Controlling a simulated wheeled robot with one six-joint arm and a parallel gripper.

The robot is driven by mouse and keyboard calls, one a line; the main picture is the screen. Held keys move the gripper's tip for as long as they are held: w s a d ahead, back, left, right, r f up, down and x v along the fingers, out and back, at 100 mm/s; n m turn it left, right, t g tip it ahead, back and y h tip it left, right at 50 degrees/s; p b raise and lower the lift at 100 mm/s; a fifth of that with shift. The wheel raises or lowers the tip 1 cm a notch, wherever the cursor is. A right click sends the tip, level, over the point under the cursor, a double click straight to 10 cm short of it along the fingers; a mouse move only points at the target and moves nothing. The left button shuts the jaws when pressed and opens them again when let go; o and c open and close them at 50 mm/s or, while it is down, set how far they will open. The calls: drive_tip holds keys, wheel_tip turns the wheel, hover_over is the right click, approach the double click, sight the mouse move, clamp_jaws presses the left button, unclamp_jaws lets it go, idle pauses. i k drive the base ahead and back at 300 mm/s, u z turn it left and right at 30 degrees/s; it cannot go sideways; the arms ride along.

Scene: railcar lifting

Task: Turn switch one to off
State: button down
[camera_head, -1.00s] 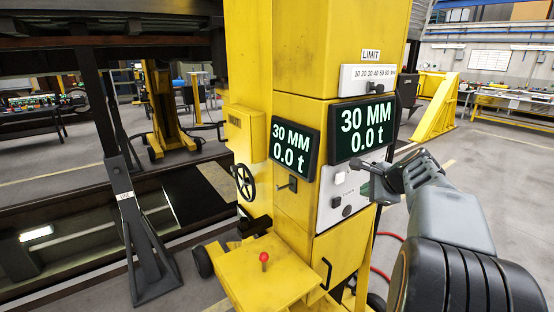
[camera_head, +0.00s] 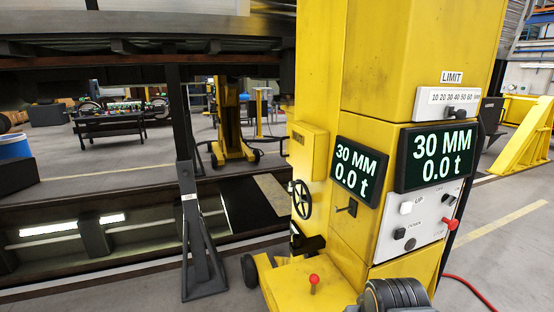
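The yellow lifting jack column (camera_head: 385,60) stands right of centre. Its white control panel (camera_head: 428,222) carries a white button by the label UP (camera_head: 405,207), a dark button by the label DOWN (camera_head: 399,233), a round grey knob (camera_head: 410,244) and a red-ended handle (camera_head: 448,223). A small black lever switch (camera_head: 347,208) sits on the column's left face. No label reading "one" is legible, so I cannot tell which is switch one or its setting. My gripper is out of view; only my dark ribbed arm shows at the bottom edge.
Two displays, left (camera_head: 360,171) and right (camera_head: 436,157), read 30 MM and 0.0 t. A limit scale (camera_head: 447,103) is above. A black handwheel (camera_head: 301,199) and a red-topped knob (camera_head: 314,280) are lower left. A dark stand (camera_head: 200,245) and a red hose (camera_head: 470,291) flank the jack.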

sight(448, 200)
drive_tip(key=k, duration=1.3)
drive_tip(key=z, duration=0.95)
drive_tip(key=i, duration=1.45)
drive_tip(key=u, duration=0.6)
